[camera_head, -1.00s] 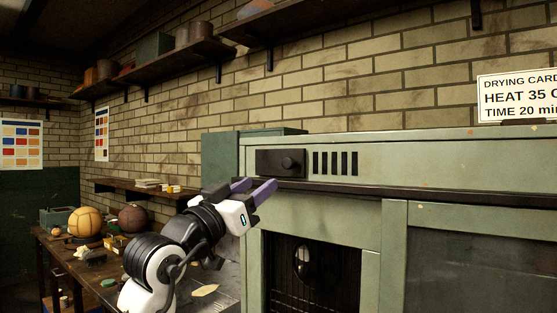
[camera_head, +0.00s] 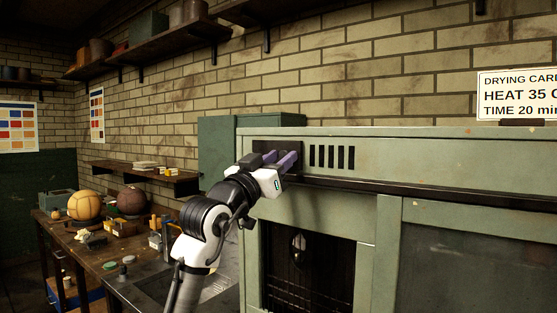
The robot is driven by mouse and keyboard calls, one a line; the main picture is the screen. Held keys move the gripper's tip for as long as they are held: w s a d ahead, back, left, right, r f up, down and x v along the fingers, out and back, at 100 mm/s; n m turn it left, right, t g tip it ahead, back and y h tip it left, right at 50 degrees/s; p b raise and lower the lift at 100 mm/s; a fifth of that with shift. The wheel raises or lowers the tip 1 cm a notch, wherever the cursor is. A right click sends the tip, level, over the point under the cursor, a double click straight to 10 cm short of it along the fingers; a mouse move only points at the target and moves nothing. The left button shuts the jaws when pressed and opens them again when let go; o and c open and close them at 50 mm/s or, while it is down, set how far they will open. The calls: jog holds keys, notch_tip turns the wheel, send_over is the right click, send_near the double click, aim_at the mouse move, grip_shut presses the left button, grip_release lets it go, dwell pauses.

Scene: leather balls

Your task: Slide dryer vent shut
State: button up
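The dryer vent is a row of dark upright slots (camera_head: 332,157) in the green dryer's upper front panel. The slots show uncovered. A dark slide plate (camera_head: 265,146) sits just left of them. The plate's round knob is hidden behind the fingers. The fingers look close together from this angle. I cannot tell whether they touch or hold the knob.
The green dryer (camera_head: 430,155) has a dark ledge below the vent and a dark opening (camera_head: 310,265) lower down. A sign (camera_head: 517,95) stands on top. At left, a workbench (camera_head: 120,260) holds an orange ball (camera_head: 83,205), a brown ball (camera_head: 131,200) and small items.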

grip_shut()
jog(key=s+d+b, duration=0.1)
jog(key=s+d, duration=0.1)
jog(key=d, duration=0.2)
jog(key=s+d, duration=0.3)
jog(key=s+d+b, duration=0.1)
jog(key=s+d, duration=0.2)
jog(key=d, duration=0.1)
jog(key=shift+s+d+b, duration=0.2)
jog(key=shift+d+b, duration=0.15)
jog(key=shift+o, duration=1.6)
grip_release()
jog(key=shift+s+d, duration=0.1)
jog(key=shift+d, duration=0.05)
jog(key=b+v, duration=0.5)
jog(key=v, duration=0.8)
jog(key=shift+s+a+f, duration=0.15)
jog(key=shift+s+a, duration=0.1)
jog(key=shift+a, duration=0.05)
